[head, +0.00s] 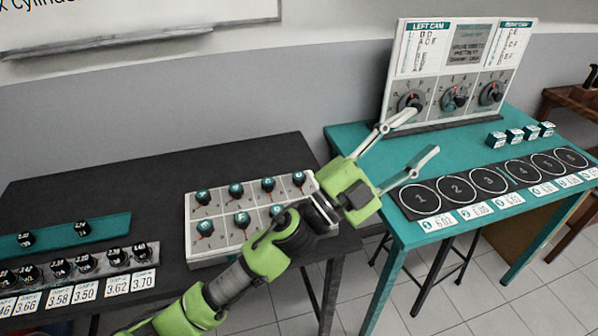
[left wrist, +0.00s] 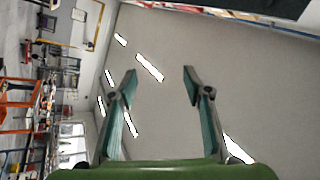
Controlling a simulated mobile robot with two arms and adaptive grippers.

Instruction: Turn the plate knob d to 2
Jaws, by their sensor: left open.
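A white knob plate (head: 190,228) lies on the black table, with two rows of dark knobs that have teal lettered caps and red pointers. The far right knob (head: 298,179) is the last of its row, but its letter is too small to read, so I cannot tell which knob is d. My left gripper (head: 410,139) is open and empty, in the air to the right of the plate, in front of the teal table. Its arm hides the plate's near right part. The left wrist view shows the open fingers (left wrist: 159,72) with nothing between them.
An upright panel (head: 452,70) with three large knobs stands on the teal table (head: 410,233). A black strip with numbered circles (head: 456,188) and several small teal-and-white blocks (head: 515,135) lie there. Racks of knobs and number cards (head: 86,292) are on the left.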

